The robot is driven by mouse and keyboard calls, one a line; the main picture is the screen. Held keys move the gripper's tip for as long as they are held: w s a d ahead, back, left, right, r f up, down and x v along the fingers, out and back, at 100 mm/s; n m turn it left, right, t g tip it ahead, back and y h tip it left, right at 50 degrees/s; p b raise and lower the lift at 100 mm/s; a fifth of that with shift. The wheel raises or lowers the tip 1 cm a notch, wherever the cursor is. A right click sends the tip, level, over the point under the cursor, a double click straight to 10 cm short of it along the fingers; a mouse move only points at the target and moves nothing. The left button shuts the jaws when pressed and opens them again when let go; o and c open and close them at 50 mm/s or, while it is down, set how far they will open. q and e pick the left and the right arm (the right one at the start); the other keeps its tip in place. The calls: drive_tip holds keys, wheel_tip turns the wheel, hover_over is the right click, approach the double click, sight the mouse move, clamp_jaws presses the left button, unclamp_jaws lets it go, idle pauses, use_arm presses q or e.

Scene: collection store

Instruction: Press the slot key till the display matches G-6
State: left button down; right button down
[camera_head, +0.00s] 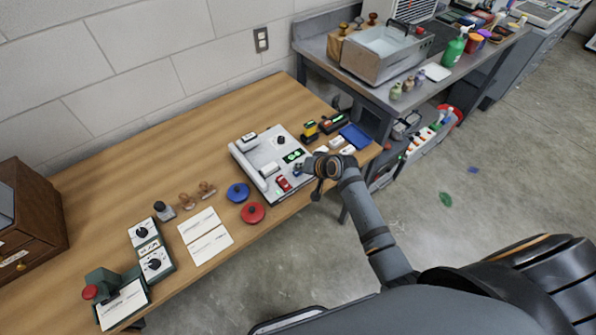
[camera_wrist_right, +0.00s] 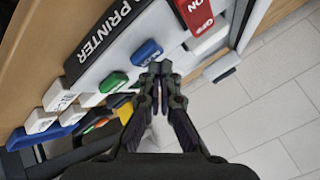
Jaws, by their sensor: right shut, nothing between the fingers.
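The grey label printer (camera_head: 262,150) sits on the wooden table, with a small dark display (camera_head: 293,156) showing green characters too small to read. In the right wrist view its "PRINTER" lettering (camera_wrist_right: 100,38) shows, with a blue key (camera_wrist_right: 147,52), a green key (camera_wrist_right: 114,82) and a red ON switch (camera_wrist_right: 196,14). I cannot tell which key is the slot key. My right gripper (camera_wrist_right: 160,68) is shut and empty, its fingertips close to the blue key; contact is unclear. It also shows at the printer's right side in the head view (camera_head: 308,167). My left gripper is not in view.
Near the printer are a blue tray (camera_head: 355,136), a yellow-black device (camera_head: 310,131), and blue (camera_head: 238,192) and red (camera_head: 253,212) round lidded things. White cards (camera_head: 205,236) lie to the left. A metal bench (camera_head: 455,82) stands at the right.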

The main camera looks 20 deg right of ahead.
sight(300, 173)
drive_tip(key=shift+f, duration=0.5)
idle(0.5)
drive_tip(key=shift+r, duration=0.1)
drive_tip(key=shift+r+p, duration=0.8)
drive_tip(key=shift+p, duration=0.1)
drive_tip(key=shift+r, duration=0.1)
wheel_tip(300, 173, up, 5)
drive_tip(key=p, duration=0.5)
drive_tip(key=shift+p, duration=0.3)
drive_tip(key=shift+s, duration=0.1)
